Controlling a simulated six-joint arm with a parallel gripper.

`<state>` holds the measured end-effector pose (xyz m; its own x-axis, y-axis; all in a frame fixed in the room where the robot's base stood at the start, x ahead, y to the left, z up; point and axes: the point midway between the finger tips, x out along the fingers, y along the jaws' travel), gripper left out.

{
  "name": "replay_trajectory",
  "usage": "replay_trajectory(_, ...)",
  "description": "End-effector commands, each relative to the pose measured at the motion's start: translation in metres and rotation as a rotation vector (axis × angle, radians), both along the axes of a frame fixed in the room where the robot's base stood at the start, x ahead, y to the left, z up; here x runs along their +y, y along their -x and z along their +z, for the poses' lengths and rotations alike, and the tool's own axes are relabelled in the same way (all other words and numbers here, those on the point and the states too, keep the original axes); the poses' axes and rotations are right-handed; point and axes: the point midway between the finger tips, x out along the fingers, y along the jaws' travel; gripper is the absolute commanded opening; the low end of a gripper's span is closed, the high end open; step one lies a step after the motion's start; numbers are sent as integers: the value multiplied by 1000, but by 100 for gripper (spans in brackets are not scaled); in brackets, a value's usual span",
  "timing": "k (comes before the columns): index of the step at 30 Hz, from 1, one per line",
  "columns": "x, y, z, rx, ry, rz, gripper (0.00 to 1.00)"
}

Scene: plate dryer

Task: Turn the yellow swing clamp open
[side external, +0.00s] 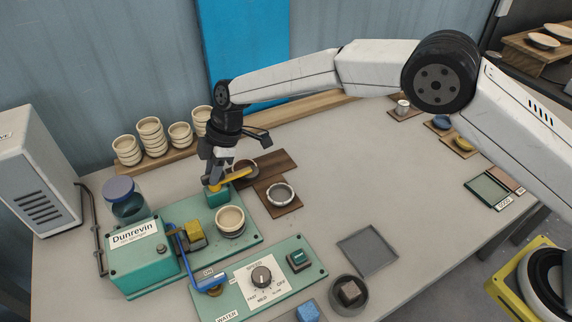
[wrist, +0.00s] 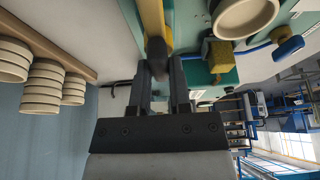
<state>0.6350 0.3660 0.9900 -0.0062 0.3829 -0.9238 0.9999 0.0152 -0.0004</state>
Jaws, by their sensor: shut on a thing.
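The yellow swing clamp (side external: 236,178) is a flat bar above a teal block (side external: 218,198) at the back of the teal machine base. In the side view the bar points right and slightly back, toward the dark boards, clear of the cream bowl (side external: 230,217). My gripper (side external: 211,182) is at the bar's left end. In the wrist view the yellow bar (wrist: 152,22) ends in a dark knob (wrist: 157,48) between the fingertips of my gripper (wrist: 160,62), which is shut on it. The fingers partly hide the clamp's end and pivot.
A teal Dunrevin box (side external: 145,262) and a blue-handled lever (side external: 180,250) with a yellow block (side external: 194,236) stand in front. Stacked cups (side external: 151,137) line the back shelf. A ring-shaped dish (side external: 281,194) sits on a brown board. The table's right-middle is clear.

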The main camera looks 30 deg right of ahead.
Motion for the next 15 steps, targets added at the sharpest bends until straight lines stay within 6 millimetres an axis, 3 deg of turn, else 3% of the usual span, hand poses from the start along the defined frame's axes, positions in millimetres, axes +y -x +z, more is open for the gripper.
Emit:
replay_trajectory(2,1,0,1,-3,-1,3,0)
replay_trajectory(3,1,0,1,-3,-1,3,36)
replay_trajectory(5,1,0,1,-3,-1,3,55)
replay_trajectory(6,1,0,1,-3,-1,2,59)
replay_trajectory(15,0,0,1,-1,0,1,59)
